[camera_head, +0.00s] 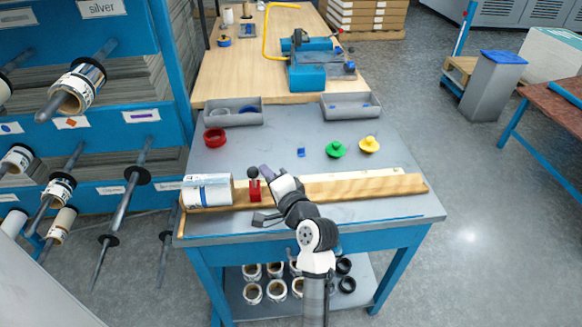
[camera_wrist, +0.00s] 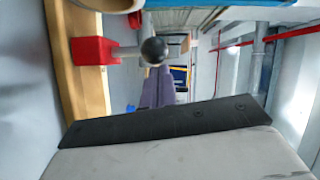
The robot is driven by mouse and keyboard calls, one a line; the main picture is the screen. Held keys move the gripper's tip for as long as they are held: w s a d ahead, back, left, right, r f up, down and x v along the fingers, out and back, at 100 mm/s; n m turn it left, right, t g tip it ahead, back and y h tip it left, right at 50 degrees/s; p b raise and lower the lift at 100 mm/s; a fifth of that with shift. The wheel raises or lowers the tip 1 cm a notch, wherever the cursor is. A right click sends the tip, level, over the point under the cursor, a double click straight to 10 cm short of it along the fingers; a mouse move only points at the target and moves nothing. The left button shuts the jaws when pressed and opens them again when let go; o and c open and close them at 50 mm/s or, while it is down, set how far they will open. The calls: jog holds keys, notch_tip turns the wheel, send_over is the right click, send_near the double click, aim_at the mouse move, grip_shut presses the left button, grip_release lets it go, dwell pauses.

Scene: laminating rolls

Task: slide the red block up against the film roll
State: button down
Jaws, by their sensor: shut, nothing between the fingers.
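The red block (camera_head: 255,191) sits on the wooden board and carries an upright post with a dark ball knob (camera_head: 253,172). The film roll (camera_head: 208,190), white with a printed label, lies at the board's left end, with a small gap between it and the block. In the wrist view the red block (camera_wrist: 92,51) and knob (camera_wrist: 154,50) are near the roll's edge (camera_wrist: 118,4). My gripper (camera_head: 265,171) has purple fingers, shut and empty, just right of the knob. The fingers also show in the wrist view (camera_wrist: 157,85). I cannot tell whether they touch the knob.
The wooden board (camera_head: 350,190) runs along the table's front. A blue rack (camera_head: 160,60) stands left.

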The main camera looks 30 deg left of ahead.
aim_at(254, 175)
jog(key=shift+s+a+p, duration=0.25)
jog(key=shift+s+a, duration=0.25)
jog(key=shift+a, duration=0.2)
jog(key=shift+s+a+p, duration=0.2)
jog(key=shift+s+a, duration=0.3)
jog(key=shift+a, duration=0.2)
jog(key=shift+w, duration=0.1)
